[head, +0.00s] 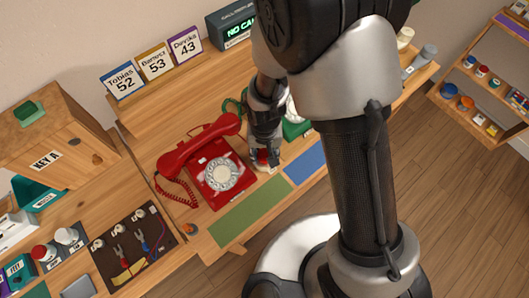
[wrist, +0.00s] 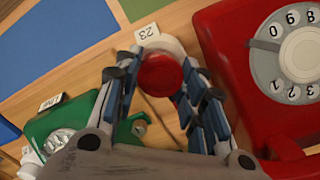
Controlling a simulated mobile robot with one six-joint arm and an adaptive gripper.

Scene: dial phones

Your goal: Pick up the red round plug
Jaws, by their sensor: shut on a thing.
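The red round plug (wrist: 160,74) sits between the two fingers of my gripper (wrist: 158,88) in the wrist view. My gripper is shut on it, with a blue-padded finger on each side. A pale round base or rim shows behind the plug, beside a small tag marked 23 (wrist: 146,32). In the head view, my gripper (head: 263,158) points down just right of the red dial phone (head: 207,165), and the plug is a small red patch between the fingers. I cannot tell whether the plug is still touching the table.
A green phone (wrist: 68,128) stands on the other side of my gripper, partly hidden by my arm in the head view. A green mat (head: 240,212) and a blue mat (head: 306,161) lie at the table's front. A tool board (head: 130,245) lies left.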

